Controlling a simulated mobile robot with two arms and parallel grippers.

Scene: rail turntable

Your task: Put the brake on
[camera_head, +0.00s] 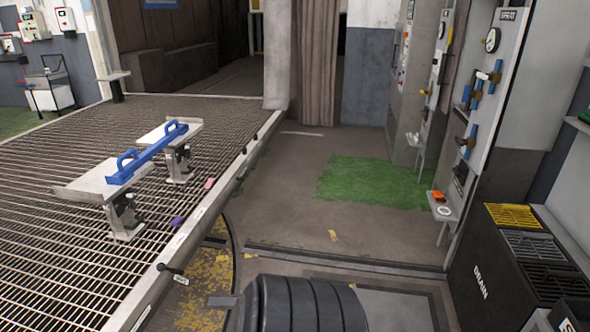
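Neither of my grippers shows in the head view. No part here is readable as a brake. A short dark handle or pin (170,269) sticks out from the side rail of the grated deck (90,240), beside small white labels too small to read. A panel (478,110) on the right wall carries several blue, white and yellow handles and a round gauge (492,40). Which of these is the brake, I cannot tell.
A blue bar with two handles (148,153) lies across two raised supports on the deck. A black bin marked DRAIN (500,265) stands at right. A small shelf (440,208) juts from the wall. The floor around the green patch (370,182) is clear.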

